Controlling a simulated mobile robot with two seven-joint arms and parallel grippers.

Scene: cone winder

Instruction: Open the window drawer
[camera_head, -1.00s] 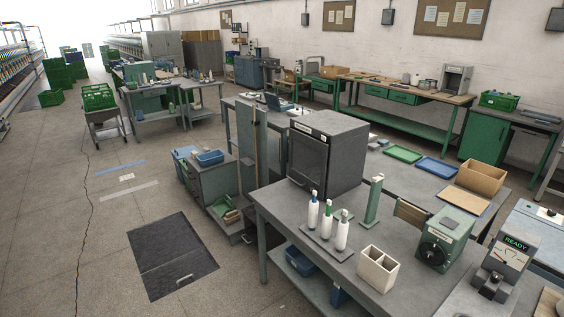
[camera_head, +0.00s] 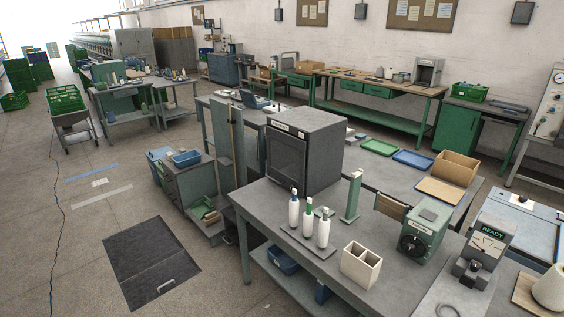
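Neither of my grippers is in view. No drawer in view is clearly marked as the window drawer. A dark grey cabinet (camera_head: 318,140) with a windowed front door (camera_head: 287,155) and a small label stands on the near grey workbench (camera_head: 395,290); its door looks shut. At the back wall, the long wood-topped green bench (camera_head: 340,78) has green drawers (camera_head: 378,91) under its top, and they look shut. The drawer handles are too small to make out.
White bottles (camera_head: 324,232), a cream divided box (camera_head: 360,265), a green device (camera_head: 423,232) and a READY meter (camera_head: 484,250) stand on the near bench. A dark floor hatch (camera_head: 150,258) lies at left.

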